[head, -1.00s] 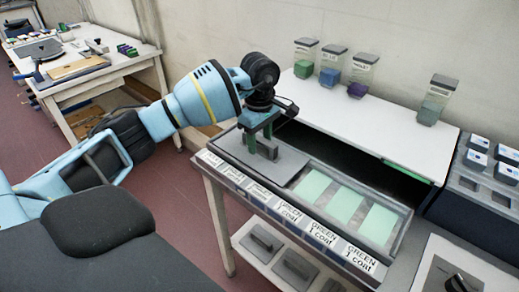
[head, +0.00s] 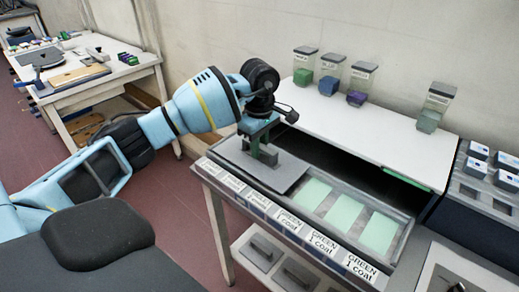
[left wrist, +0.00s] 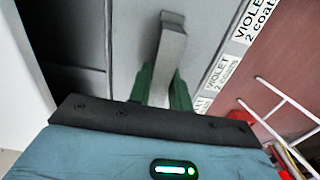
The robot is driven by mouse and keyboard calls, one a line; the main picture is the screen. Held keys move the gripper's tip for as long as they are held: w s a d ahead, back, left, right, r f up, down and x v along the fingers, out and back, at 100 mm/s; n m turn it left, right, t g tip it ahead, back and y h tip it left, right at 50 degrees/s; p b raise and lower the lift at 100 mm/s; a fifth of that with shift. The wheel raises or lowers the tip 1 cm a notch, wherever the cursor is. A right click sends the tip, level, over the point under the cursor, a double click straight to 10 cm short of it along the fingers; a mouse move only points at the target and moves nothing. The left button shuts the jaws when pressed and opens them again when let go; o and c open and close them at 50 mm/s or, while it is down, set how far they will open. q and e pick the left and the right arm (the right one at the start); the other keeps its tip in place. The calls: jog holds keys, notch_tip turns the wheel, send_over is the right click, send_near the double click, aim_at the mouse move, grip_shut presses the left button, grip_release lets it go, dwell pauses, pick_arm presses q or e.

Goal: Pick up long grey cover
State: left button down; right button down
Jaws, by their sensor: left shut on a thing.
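The long grey cover (head: 230,153) is a flat dark grey plate with an upright handle. It lies over the left part of the long tray (head: 398,243) on the bench in the head view. My left gripper (head: 260,150) is above the cover with its green fingers shut on the handle. In the left wrist view my left gripper (left wrist: 162,88) has its fingers on both sides of the grey handle (left wrist: 171,48). The cover looks about level; whether it is clear of the tray rim I cannot tell. My right gripper is not in view.
Green panels (head: 343,213) lie in the tray's right part. Other grey covers (head: 262,249) sit on the shelf below. A white top (head: 370,128) with several jars (head: 330,78) stands behind. Dark boxes (head: 477,167) are at the right. A side table (head: 90,88) stands at far left.

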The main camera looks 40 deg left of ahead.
pick_arm(q)
jog(key=shift+r, duration=0.5)
notch_tip(320, 180, up, 2)
jog(key=shift+s+d, duration=0.1)
jog(key=shift+s, duration=0.05)
jog(key=s+d, duration=0.3)
jog(key=s, duration=0.4)
jog(key=s+d+r, duration=0.1)
jog(key=s+d, duration=0.2)
jog(key=s, duration=0.4)
jog(key=shift+d+r+b, duration=0.2)
jog(key=shift+d+b, duration=0.1)
jog(key=shift+b, duration=0.15)
jog(key=shift+s, duration=0.1)
